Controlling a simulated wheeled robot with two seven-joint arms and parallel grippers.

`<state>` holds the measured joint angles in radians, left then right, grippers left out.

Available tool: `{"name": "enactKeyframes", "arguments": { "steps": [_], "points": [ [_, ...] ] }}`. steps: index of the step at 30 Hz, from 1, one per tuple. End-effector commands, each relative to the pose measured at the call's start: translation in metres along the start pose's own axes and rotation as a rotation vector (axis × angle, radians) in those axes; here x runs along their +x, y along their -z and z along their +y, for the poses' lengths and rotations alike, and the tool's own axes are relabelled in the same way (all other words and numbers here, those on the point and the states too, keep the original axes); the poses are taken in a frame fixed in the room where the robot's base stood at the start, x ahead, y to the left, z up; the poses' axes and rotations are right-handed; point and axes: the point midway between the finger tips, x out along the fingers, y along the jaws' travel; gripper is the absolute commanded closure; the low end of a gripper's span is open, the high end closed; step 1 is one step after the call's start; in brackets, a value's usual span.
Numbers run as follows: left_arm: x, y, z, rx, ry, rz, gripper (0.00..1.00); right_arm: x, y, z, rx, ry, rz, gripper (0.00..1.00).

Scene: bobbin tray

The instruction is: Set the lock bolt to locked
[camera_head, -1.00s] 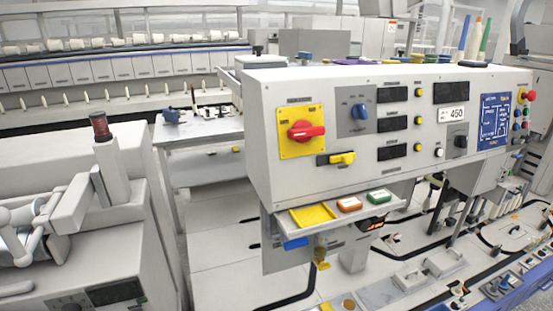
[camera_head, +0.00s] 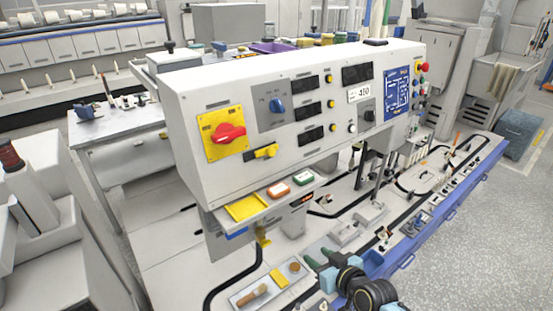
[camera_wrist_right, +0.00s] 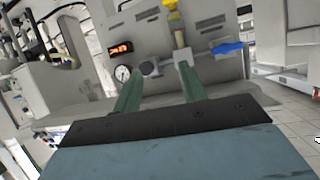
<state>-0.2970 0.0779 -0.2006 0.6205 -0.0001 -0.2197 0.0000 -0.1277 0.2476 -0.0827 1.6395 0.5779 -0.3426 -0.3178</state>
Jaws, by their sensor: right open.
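A yellow bolt handle (camera_head: 264,152) on a dark plate sits on the front of the grey control box (camera_head: 215,174), below a red rotary switch (camera_head: 229,133) on a yellow plate. I take it for the lock bolt. The yellow part lies toward the right end of its plate; any lock marking is too small to read. My right gripper (camera_head: 319,270), with green fingers, is low at the picture's bottom, below and right of the bolt and apart from it. In the right wrist view the gripper (camera_wrist_right: 160,72) is open. The bolt is not identifiable there. My left gripper is out of view.
The right wrist view shows a blue lever (camera_wrist_right: 228,48), gauge (camera_wrist_right: 122,73) and red display (camera_wrist_right: 120,49) ahead. A tray (camera_head: 245,293) holds a wooden-handled item.

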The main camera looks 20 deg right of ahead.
Motion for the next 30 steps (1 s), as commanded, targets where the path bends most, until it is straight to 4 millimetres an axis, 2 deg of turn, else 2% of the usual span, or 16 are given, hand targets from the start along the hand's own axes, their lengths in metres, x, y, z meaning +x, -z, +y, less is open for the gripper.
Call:
{"name": "enactKeyframes", "arguments": {
  "steps": [1,3,6,9,12,16,30],
  "points": [
    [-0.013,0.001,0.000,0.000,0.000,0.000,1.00,-0.011,0.060,-0.004,-0.015,0.024,0.089,0.58],
    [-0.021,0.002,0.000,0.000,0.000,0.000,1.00,-0.025,0.120,-0.011,-0.032,0.057,0.191,0.58],
    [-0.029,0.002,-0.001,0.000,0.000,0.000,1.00,-0.047,0.181,-0.022,-0.056,0.098,0.300,0.58],
    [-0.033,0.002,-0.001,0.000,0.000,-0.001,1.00,-0.063,0.216,-0.030,-0.072,0.124,0.365,0.58],
    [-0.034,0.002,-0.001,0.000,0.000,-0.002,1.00,-0.068,0.232,-0.034,-0.080,0.136,0.395,0.58],
    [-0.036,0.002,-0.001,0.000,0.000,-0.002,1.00,-0.058,0.239,-0.036,-0.079,0.139,0.401,0.58],
    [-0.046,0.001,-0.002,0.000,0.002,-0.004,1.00,0.024,0.272,-0.049,-0.080,0.138,0.399,0.58]
  ]
}}
